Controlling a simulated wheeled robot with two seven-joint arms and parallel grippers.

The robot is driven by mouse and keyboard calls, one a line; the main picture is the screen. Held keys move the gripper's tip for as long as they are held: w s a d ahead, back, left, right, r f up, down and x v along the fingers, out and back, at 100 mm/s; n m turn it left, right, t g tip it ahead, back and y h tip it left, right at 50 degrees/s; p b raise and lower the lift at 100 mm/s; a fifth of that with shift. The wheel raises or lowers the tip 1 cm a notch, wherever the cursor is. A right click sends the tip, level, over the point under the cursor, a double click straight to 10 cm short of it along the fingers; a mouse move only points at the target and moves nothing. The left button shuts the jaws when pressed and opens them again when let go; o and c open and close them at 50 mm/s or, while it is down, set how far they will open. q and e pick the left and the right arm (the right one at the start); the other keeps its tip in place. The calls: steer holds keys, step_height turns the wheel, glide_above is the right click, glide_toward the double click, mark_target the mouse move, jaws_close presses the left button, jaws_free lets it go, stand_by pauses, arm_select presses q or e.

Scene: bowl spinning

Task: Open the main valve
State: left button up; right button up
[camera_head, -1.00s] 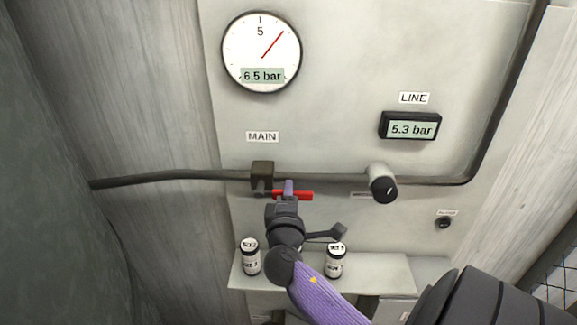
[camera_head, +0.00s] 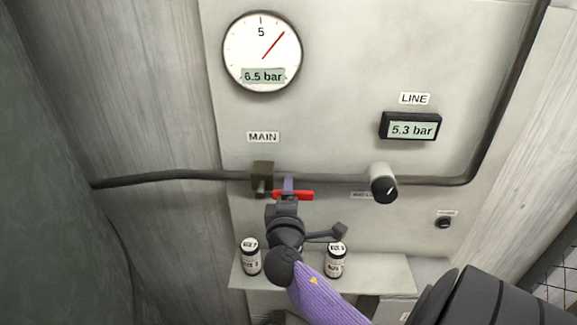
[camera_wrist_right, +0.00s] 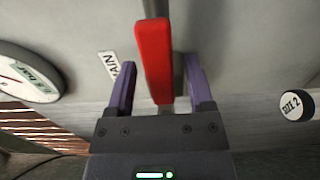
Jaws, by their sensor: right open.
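The main valve is a dark block (camera_head: 262,173) on the pipe under the MAIN label (camera_head: 263,137). Its red handle (camera_head: 298,195) points right, along the pipe, in the head view. My right gripper (camera_head: 289,187) is at the handle. In the right wrist view the red handle (camera_wrist_right: 153,55) passes between the two purple fingers of the open gripper (camera_wrist_right: 158,88), with a gap visible on each side. The left gripper is not in view.
The round gauge (camera_head: 262,51) reads 6.5 bar and the LINE display (camera_head: 410,127) reads 5.3 bar. A knob (camera_head: 382,184) sticks out to the right of the handle. Two labelled canisters (camera_head: 250,257) (camera_head: 336,260) stand on the shelf (camera_head: 385,275) below.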

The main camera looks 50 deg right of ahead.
steer(key=b+v, duration=0.1)
steer(key=v, duration=0.9)
steer(key=shift+b, duration=0.4)
steer(key=shift+d, duration=0.15)
steer(key=s+a+f+g+y+b, duration=0.1)
steer(key=a+f+y+b, duration=0.25)
steer(key=f, duration=0.85)
steer(key=s+a+f+n+g+y+b, duration=0.1)
steer(key=a+f+g+y+b, duration=0.2)
steer(key=f, duration=1)
steer(key=s+a+f+y+b, duration=0.1)
steer(key=f+y+b, duration=0.25)
steer(key=f, duration=0.85)
steer(key=s+a+f+m+g+y+b, duration=0.1)
steer(key=s+f+b, duration=0.4)
steer(key=s+f, duration=0.7)
steer(key=s+a+f+m+g+y+b, duration=0.2)
steer(key=s+f+m+g+b, duration=0.3)
steer(key=s+f, duration=0.8)
steer(key=shift+a+f+m+g+y+b, duration=0.3)
steer(key=shift+a+f+g+b, duration=0.2)
steer(key=shift+a+f, duration=0.2)
